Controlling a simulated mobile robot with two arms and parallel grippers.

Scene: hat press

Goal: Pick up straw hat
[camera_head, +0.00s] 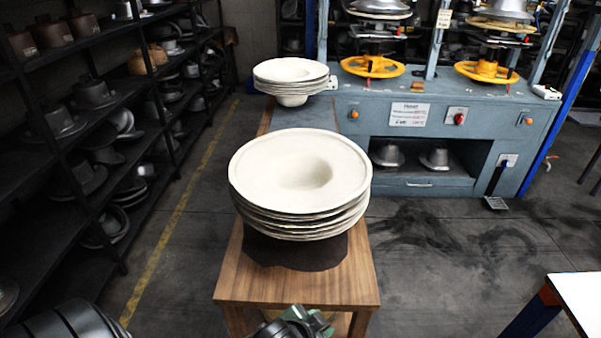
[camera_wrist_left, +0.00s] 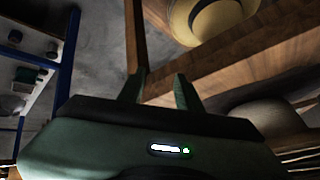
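A stack of cream straw hats (camera_head: 300,175) sits upside down on a dark cloth (camera_head: 300,250) on a wooden table (camera_head: 300,288), crowns opening upward. My left gripper (camera_wrist_left: 160,88) shows in the left wrist view with its two fingers apart and nothing between them. In that view a yellowish straw hat with a dark band (camera_wrist_left: 212,18) is partly cut off at the top, beyond the fingertips. A pale rounded shape with layered edges (camera_wrist_left: 272,118) at the right is dim. In the head view a green and black gripper part shows at the bottom edge near the table front. My right gripper is not visible.
A second stack of pale hats (camera_head: 291,75) stands behind. A blue-grey press machine (camera_head: 430,120) with yellow rings is at the back right. Dark shelves (camera_head: 110,130) full of hat forms line the left. A white table (camera_head: 580,297) is at the lower right. Floor between is clear.

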